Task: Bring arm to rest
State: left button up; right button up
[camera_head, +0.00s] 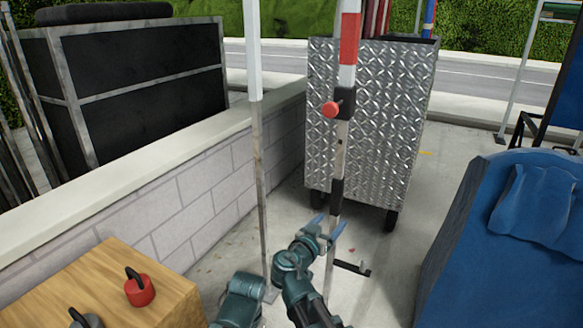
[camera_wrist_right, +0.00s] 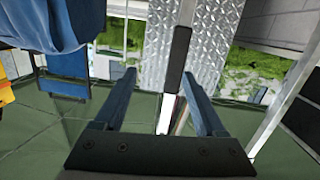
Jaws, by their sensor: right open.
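My right gripper (camera_head: 329,226) is open in the lower middle of the head view, with blue fingers. It is at the lower part of an upright pole (camera_head: 339,160) with red, white and black sections and a red knob (camera_head: 332,109). In the right wrist view the open fingers (camera_wrist_right: 158,76) have a gap between them. The pole's black and white part (camera_wrist_right: 176,62) shows in that gap, nearer the right finger. I cannot tell whether the pole is within the fingers' reach or beyond them. My left gripper is not in view.
A metal diamond-plate cart (camera_head: 405,130) stands behind the pole. A thin white stand (camera_head: 258,150) is left of it.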

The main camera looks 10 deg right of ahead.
jog(key=s+d+f+n+g+y, duration=0.25)
jog(key=s+f+g, duration=0.3)
jog(key=f, duration=0.35)
jog(key=s+d+f+n+g+y, duration=0.1)
jog(key=s+f+g+y, duration=0.2)
jog(key=s+f+g, duration=0.4)
jog(key=s+a+f+n+y, duration=0.1)
jog(key=s+a+n+y, duration=0.1)
jog(key=s+a+n, duration=0.45)
jog(key=s+a+f+n+y, duration=0.1)
jog(key=s+a+f+y, duration=0.15)
jog(key=a, duration=0.65)
notch_tip(320, 180, up, 39)
jog(key=h+p, duration=0.1)
jog(key=p, duration=3.7)
jog(key=shift+s+g+p, duration=0.25)
jog(key=shift+g+p, duration=0.05)
jog(key=shift+g, duration=0.05)
jog(key=shift+a+f, duration=0.1)
jog(key=shift+f, duration=0.05)
